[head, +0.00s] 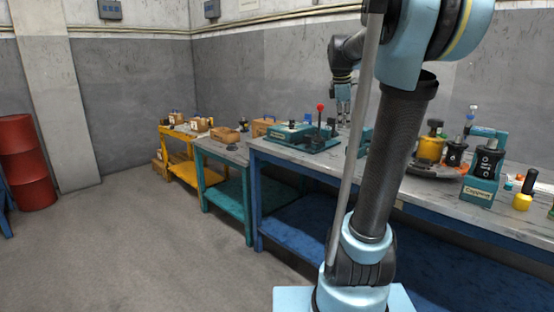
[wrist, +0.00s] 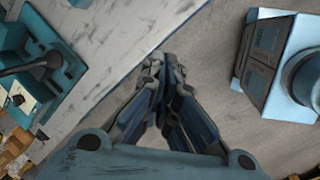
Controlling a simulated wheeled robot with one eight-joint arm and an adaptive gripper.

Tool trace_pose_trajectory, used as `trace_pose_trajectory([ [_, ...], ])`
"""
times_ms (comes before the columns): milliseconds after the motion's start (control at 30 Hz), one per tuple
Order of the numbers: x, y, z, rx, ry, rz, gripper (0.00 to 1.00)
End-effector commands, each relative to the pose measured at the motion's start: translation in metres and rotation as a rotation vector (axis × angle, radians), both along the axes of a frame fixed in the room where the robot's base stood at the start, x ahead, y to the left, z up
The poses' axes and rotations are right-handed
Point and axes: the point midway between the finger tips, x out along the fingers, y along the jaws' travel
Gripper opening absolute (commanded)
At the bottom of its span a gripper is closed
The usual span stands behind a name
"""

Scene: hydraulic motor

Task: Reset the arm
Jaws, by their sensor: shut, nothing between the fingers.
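My gripper (head: 343,108) hangs above the blue workbench in the head view, over its back part near a teal fixture. In the wrist view my gripper (wrist: 162,65) points away with its fingertips together and nothing held between them. My arm rises in the foreground of the head view and bends over toward the bench. It hides part of the bench top.
The blue workbench (head: 292,157) carries a teal fixture with a red-knobbed lever (head: 319,112), a yellow-and-black part (head: 431,145) and a teal stand (head: 484,165). A teal table (head: 225,150) and a yellow table (head: 180,135) stand left. Red barrels (head: 25,160) stand far left. The floor between is clear.

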Motion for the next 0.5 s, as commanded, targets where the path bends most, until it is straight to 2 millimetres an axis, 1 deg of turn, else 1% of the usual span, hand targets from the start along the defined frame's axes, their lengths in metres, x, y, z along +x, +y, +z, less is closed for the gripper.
trace_pose_trajectory([
  [33,-0.018,0.004,-0.010,0.019,-0.009,-0.057,0.00],
  [100,-0.040,0.009,-0.024,0.051,-0.024,-0.148,0.00],
  [267,-0.090,0.020,-0.059,0.121,-0.052,-0.356,0.00],
  [400,-0.132,0.029,-0.093,0.182,-0.073,-0.539,0.00],
  [467,-0.150,0.033,-0.108,0.207,-0.080,-0.617,0.00],
  [500,-0.162,0.036,-0.119,0.225,-0.085,-0.670,0.00],
])
